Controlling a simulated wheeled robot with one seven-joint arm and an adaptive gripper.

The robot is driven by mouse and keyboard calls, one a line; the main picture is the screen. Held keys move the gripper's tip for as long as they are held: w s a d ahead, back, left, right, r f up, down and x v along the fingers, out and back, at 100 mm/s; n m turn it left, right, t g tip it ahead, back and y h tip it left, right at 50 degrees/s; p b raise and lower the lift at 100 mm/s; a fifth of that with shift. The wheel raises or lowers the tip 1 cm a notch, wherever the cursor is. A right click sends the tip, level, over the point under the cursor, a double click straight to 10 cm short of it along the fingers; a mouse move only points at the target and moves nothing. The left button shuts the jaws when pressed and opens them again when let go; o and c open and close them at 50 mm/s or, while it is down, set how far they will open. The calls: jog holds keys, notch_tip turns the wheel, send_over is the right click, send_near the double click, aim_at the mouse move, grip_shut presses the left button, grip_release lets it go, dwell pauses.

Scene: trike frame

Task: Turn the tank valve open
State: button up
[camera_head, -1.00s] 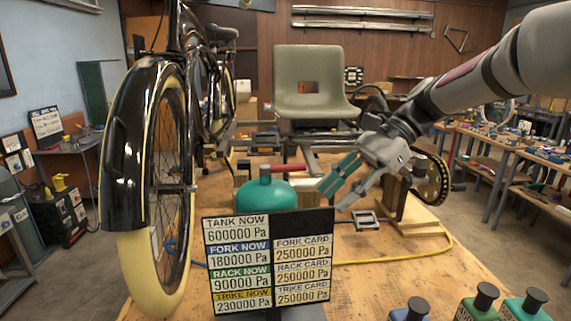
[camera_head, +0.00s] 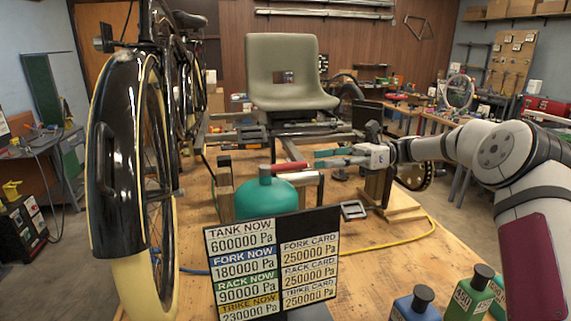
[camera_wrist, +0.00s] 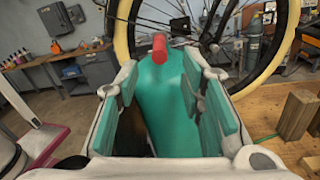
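The green tank (camera_head: 265,196) stands on the wooden workbench behind the pressure sign. Its red valve handle (camera_head: 290,167) sticks out to the right from the neck at the top. My gripper (camera_head: 318,159) is to the right of the handle, level with it and pointing left, with its two green-padded fingers apart. In the wrist view the red handle (camera_wrist: 159,44) shows end-on beyond the open fingers, with the tank (camera_wrist: 165,95) below and between them. Nothing is held, and a gap shows between fingertips and handle.
The pressure sign (camera_head: 300,225) stands in front of the tank, reading TANK NOW 600000 Pa. A black bicycle with a cream tyre (camera_head: 145,285) stands at left. Bottles (camera_head: 468,293) stand at front right. A yellow hose (camera_head: 385,244) crosses the bench. A grey seat (camera_head: 290,75) is behind.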

aim_at(271, 169)
jog(key=p+x, duration=0.3)
jog(key=x, duration=0.7)
jog(key=shift+s+a, duration=0.1)
jog(key=shift+a, duration=0.25)
jog(key=shift+c, duration=0.3)
grip_shut()
